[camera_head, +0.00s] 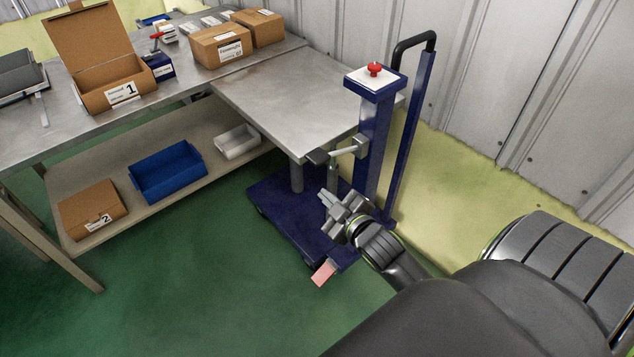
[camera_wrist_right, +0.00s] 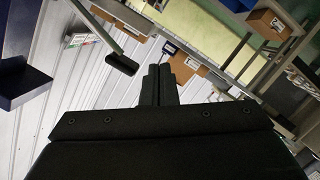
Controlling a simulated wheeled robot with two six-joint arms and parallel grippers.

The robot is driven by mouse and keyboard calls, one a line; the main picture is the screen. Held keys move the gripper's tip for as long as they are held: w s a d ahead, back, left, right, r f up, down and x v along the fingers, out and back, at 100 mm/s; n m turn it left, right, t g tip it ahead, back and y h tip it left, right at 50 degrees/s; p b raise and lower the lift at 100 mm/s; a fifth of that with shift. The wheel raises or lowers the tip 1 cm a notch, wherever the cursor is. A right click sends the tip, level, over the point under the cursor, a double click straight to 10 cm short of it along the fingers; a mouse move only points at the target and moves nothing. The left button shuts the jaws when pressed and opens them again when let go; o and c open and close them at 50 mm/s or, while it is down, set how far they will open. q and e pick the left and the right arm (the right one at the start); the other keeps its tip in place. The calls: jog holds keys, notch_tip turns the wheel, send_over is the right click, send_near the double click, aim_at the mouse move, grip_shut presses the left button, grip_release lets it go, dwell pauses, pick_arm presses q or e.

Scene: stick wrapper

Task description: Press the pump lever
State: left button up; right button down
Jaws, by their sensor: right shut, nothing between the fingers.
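The blue lift cart (camera_head: 282,215) stands beside the workbench, with a grey metal top. A light lever arm (camera_head: 345,150) with a dark pad (camera_head: 317,157) sticks out from its column, just below the tabletop. The dark pad (camera_wrist_right: 121,64) also shows in the right wrist view, left of the fingers. A pink pedal (camera_head: 324,272) sits low at the cart's near end. My right gripper (camera_head: 325,197) is shut and empty, below the dark pad and above the pedal, apart from both. Its fingers (camera_wrist_right: 158,86) are together in the wrist view. My left gripper is not in view.
A red knob (camera_head: 375,69) tops the cart's column, with a black-topped handle (camera_head: 415,42) behind it. The workbench (camera_head: 180,95) holds cardboard boxes; its lower shelf holds a blue bin (camera_head: 167,172). The corrugated wall (camera_head: 510,80) is behind. Green floor (camera_head: 200,290) is free in front.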

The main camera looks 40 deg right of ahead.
jog(key=v, duration=0.2)
jog(key=shift+s+a+r, duration=0.2)
jog(key=shift+s, duration=0.1)
dwell(1.1)
jog(key=s+d+f+m+g+p, duration=0.15)
jog(key=s+f+g, duration=0.35)
jog(key=f, duration=0.9)
jog(key=s+d+f+m+g+p, duration=0.1)
jog(key=s+f+m+g, duration=0.35)
jog(key=f, duration=1.05)
jog(key=s+a+f+g, duration=0.1)
jog(key=s+f, duration=0.3)
jog(key=s, duration=0.4)
jog(key=s+a+f+m+g+p, duration=0.1)
jog(key=s+a+f+g, duration=0.1)
jog(key=s+f, duration=0.3)
jog(key=s+a+f+g, duration=0.2)
jog(key=s+f, duration=0.2)
jog(key=s, duration=0.9)
jog(key=shift+a+f, duration=0.3)
jog(key=shift+f, duration=0.1)
